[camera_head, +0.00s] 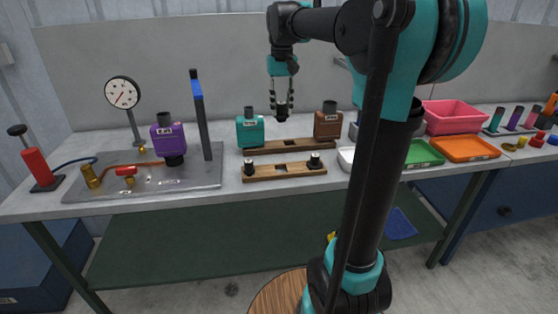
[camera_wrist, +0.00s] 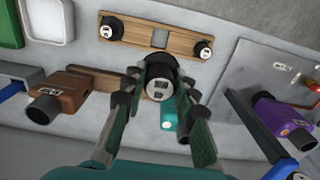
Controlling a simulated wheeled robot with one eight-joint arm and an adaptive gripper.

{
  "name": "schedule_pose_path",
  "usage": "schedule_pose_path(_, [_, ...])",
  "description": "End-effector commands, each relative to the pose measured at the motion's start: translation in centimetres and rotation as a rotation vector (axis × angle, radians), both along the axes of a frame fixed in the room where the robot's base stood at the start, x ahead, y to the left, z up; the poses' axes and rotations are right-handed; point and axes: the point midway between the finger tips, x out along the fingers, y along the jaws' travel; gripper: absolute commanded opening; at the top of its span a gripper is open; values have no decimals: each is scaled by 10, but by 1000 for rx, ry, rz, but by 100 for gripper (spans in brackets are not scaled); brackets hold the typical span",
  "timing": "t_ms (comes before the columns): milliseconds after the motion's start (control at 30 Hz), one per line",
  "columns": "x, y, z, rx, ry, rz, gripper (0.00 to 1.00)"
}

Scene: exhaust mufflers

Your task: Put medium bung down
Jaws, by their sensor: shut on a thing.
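My gripper (camera_head: 281,108) is shut on a black bung (camera_head: 282,115), held in the air above the bench between the teal and brown mufflers. In the wrist view the bung (camera_wrist: 159,82) sits between the fingertips, its pale labelled face toward the camera. A wooden rack (camera_head: 283,172) lies at the bench front. It holds one bung (camera_head: 250,169) at its left end and another (camera_head: 315,160) at its right end. Its middle, with a square pale patch, has no bung. The rack also shows in the wrist view (camera_wrist: 180,42).
The teal muffler (camera_head: 250,132) and brown muffler (camera_head: 328,123) stand by a rear wooden rack (camera_head: 285,147). A metal plate (camera_head: 200,179) with a purple muffler (camera_head: 168,139) and gauge (camera_head: 122,94) is left. A white tray (camera_head: 346,160), green tray (camera_head: 425,154) and orange tray (camera_head: 466,149) are right.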

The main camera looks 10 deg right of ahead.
Motion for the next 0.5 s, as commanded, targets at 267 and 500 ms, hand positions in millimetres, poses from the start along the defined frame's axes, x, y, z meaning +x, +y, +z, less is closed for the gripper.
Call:
schedule_pose_path(267, [0,0,-55,0,0,0,0])
schedule_pose_path(500, [0,0,-114,0,0,0,0])
